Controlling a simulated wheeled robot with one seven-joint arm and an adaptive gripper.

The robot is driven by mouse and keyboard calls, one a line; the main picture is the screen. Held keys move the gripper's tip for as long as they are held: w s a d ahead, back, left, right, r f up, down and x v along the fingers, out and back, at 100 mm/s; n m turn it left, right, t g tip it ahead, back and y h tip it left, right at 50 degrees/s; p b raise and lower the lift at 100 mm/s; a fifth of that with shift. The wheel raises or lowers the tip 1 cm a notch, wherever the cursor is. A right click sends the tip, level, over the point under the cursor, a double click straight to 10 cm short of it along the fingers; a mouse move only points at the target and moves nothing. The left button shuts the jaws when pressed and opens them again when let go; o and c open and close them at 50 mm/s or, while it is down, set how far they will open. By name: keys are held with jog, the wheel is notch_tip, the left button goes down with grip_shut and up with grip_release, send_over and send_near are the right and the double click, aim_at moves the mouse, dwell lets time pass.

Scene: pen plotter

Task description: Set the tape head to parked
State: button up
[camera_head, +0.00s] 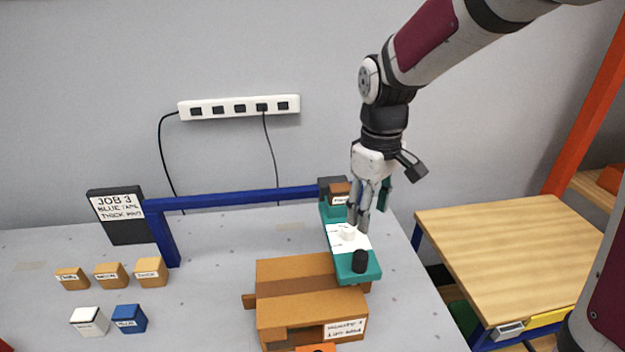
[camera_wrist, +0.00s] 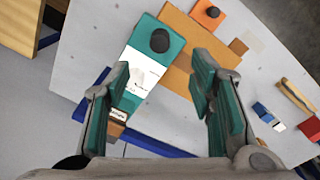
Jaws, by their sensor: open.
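A teal unit (camera_head: 355,262) with a white printed panel stands at the right end of the blue beam; I take it to be the tape head. A small white knob (camera_head: 348,233) sits on the panel, and a black knob (camera_head: 359,261) is at the near end. In the wrist view the teal unit (camera_wrist: 165,62), black knob (camera_wrist: 159,40) and white knob (camera_wrist: 138,79) show left of centre. My gripper (camera_head: 363,218) is open and empty, pointing down above the panel. Its fingers (camera_wrist: 162,68) are spread wide in the wrist view. The panel's lettering is too small to read.
A cardboard-brown box (camera_head: 290,285) stands beside the teal unit, and the blue beam (camera_head: 240,198) runs left from it. Several small tan blocks (camera_head: 110,273), a white block (camera_head: 90,320) and a blue block (camera_head: 129,317) are at left. A wooden-topped table (camera_head: 510,245) stands at right.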

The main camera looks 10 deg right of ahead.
aim_at(361, 254)
jog(key=f, duration=1)
jog(key=w+f, duration=0.1)
jog(key=f, duration=0.4)
jog(key=shift+p, duration=0.3)
grip_shut()
